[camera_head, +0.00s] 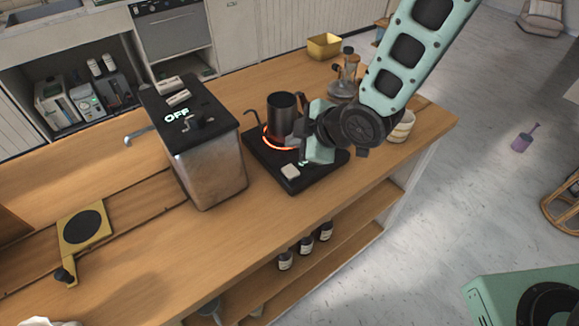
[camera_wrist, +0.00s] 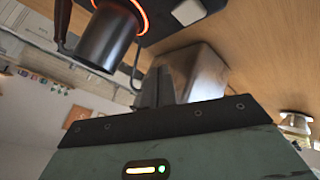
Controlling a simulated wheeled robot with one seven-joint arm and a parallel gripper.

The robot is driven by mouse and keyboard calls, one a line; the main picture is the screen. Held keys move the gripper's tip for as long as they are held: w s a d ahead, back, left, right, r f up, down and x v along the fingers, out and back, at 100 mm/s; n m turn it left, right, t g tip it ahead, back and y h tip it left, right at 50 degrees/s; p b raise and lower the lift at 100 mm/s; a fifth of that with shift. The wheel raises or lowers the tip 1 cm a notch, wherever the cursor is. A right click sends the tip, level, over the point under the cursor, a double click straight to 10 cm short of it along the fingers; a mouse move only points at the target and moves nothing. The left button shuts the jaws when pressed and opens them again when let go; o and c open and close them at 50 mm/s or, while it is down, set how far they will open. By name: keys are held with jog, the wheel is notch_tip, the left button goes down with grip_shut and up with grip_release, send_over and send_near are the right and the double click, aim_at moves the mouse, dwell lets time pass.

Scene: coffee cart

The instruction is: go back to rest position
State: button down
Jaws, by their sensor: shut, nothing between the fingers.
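My gripper (camera_head: 298,137) is at the end of my outstretched arm, over the black hot plate (camera_head: 257,158) on the wooden counter. It is shut and empty. It is just right of the dark metal pot (camera_head: 283,108), which stands upright on the hot plate. I cannot tell whether the gripper touches the pot. The hot plate's ring glows orange. In the wrist view my closed fingers (camera_wrist: 157,88) show at the centre, and the pot (camera_wrist: 104,40) is at upper left, apart from the fingertips in the picture. My arm partly hides the hot plate's right side.
A metal box machine (camera_head: 212,165) marked OFF stands left of the hot plate. A glass flask (camera_head: 345,78) stands behind my gripper, and stacked cups (camera_head: 401,126) stand right of it. A yellow box (camera_head: 324,46) is at the far edge. The counter's front left (camera_head: 130,240) is mostly clear.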

jog(key=shift+r, duration=0.1)
jog(key=s+d+r+m+g+h, duration=0.2)
jog(key=s+d+r+m, duration=0.1)
jog(key=s, duration=0.4)
jog(key=s+d+r+m+g+h, duration=0.2)
jog(key=s+d+r+m, duration=0.2)
jog(key=s, duration=0.4)
jog(key=s+d+r+m+g+h, duration=0.2)
jog(key=s+d+r+m, duration=0.1)
jog(key=s, duration=0.5)
jog(key=shift+s+d+r, duration=0.15)
jog(key=shift+s+d, duration=0.1)
jog(key=shift+d, duration=0.2)
